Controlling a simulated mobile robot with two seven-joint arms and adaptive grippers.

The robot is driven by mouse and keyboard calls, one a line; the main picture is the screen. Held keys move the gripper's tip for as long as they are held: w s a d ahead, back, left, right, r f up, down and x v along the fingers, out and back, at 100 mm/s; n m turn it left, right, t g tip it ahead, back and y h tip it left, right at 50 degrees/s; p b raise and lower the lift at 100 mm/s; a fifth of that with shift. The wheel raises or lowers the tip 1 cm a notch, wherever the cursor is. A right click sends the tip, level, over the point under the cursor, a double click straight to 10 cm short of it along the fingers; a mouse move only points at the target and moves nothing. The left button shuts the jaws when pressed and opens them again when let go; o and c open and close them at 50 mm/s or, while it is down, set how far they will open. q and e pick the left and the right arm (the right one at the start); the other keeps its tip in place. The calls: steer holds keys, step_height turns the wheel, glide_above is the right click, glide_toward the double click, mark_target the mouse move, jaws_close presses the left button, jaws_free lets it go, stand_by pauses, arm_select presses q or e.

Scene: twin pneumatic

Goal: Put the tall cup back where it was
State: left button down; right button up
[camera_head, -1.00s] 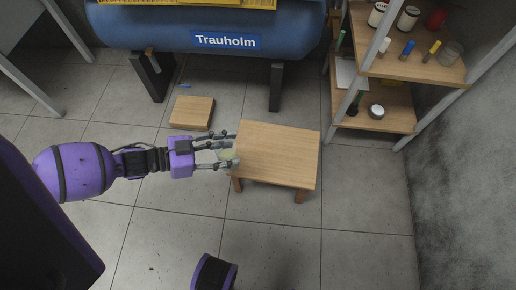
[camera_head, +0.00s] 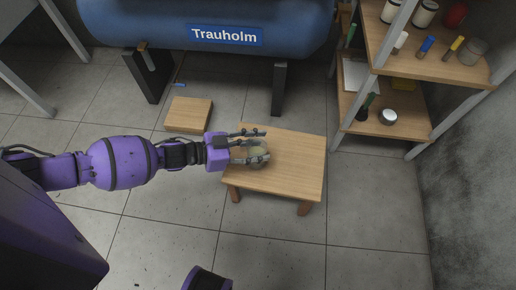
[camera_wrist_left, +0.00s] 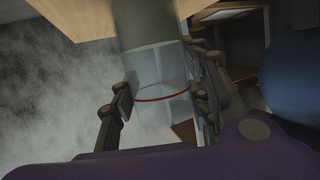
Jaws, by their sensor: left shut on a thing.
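A clear, greenish see-through cup (camera_head: 257,149) is between the fingers of my left gripper (camera_head: 265,145), which is shut on it. In the head view the cup is over the left part of the small wooden table (camera_head: 295,165); I cannot tell whether it touches the top. Fingers partly cover it. In the left wrist view the cup (camera_wrist_left: 160,75) fills the middle, with a red line around it and a gripper finger on either side. My right gripper is not in view.
A wooden shelf unit (camera_head: 400,126) at the right holds jars, markers and a clear glass (camera_head: 472,50). A blue tank (camera_head: 285,20) on dark legs stands behind. A low wooden block (camera_head: 188,114) lies on the floor left of the table. The table's right part is bare.

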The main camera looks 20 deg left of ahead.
arm_select(q)
steer(key=shift+f, duration=0.35)
steer(key=shift+r, duration=0.15)
steer(key=shift+f, duration=0.2)
steer(key=c, duration=1)
jaws_free()
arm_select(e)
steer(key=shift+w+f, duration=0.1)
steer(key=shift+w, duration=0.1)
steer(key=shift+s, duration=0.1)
